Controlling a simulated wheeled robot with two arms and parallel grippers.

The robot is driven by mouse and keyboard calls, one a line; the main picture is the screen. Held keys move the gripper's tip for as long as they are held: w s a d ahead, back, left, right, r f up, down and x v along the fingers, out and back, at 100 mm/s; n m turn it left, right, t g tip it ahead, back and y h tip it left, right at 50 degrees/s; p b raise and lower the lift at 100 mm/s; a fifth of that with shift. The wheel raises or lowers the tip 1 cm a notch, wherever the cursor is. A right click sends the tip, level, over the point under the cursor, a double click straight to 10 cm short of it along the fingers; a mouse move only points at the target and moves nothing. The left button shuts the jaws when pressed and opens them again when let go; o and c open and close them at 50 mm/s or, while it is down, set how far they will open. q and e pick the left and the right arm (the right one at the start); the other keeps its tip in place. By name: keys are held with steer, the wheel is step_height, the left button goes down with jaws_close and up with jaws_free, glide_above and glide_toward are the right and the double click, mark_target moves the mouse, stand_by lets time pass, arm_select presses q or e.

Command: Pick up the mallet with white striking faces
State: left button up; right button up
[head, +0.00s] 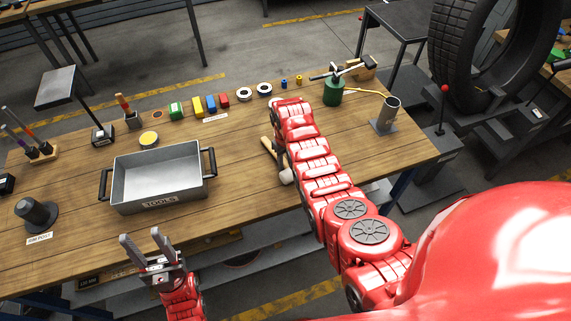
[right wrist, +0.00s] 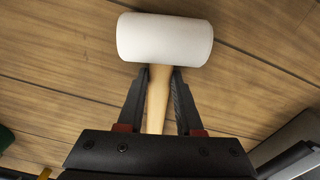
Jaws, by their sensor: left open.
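The mallet has a white cylindrical head (right wrist: 165,40) and a pale wooden handle (right wrist: 157,100). In the head view its white head (head: 287,176) and part of its handle (head: 268,147) show beside my right arm, at the wooden table. My right gripper (right wrist: 160,73) has its fingers on both sides of the handle, just behind the head, with almost no gap at the tips; it looks shut on the handle. In the head view my arm mostly hides this gripper. My left gripper (head: 142,246) is open and empty in front of the table's near edge.
A grey TOOLS tray (head: 160,203) stands on the table (head: 237,180) left of the mallet. Coloured boxes (head: 198,104) and tape rolls line the back. A green canister (head: 333,92) and a metal cup (head: 388,110) stand right. A tyre (head: 455,60) is beyond.

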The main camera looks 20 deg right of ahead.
jaws_close()
steer(key=shift+r, duration=0.1)
